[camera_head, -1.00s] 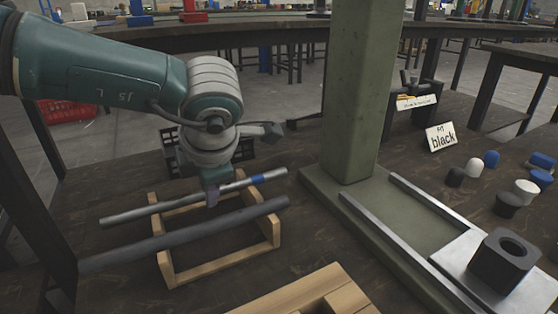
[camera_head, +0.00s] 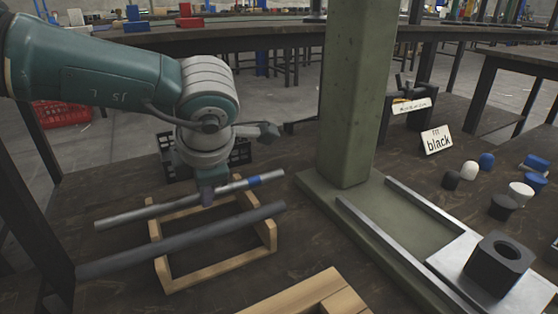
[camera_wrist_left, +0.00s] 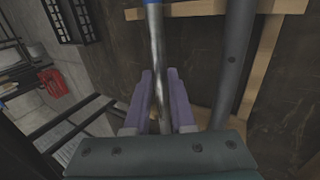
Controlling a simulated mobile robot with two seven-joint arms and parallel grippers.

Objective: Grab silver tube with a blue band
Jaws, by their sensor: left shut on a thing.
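The silver tube with a blue band (camera_head: 160,209) lies across a wooden rack (camera_head: 163,262), its blue band toward the right end. My left gripper (camera_head: 207,194) comes down on it from above, left of the band, and is shut on the tube. In the left wrist view the tube (camera_wrist_left: 156,55) runs between the two purple fingers (camera_wrist_left: 160,103), with a bit of blue at the top edge. A dark grey tube (camera_head: 185,240) lies parallel in front of it on the same rack. My right gripper is not in view.
A green press column (camera_head: 348,100) and its base with metal rails stand to the right, with a black block (camera_head: 497,262) on a plate. A wooden piece (camera_head: 310,297) is in front.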

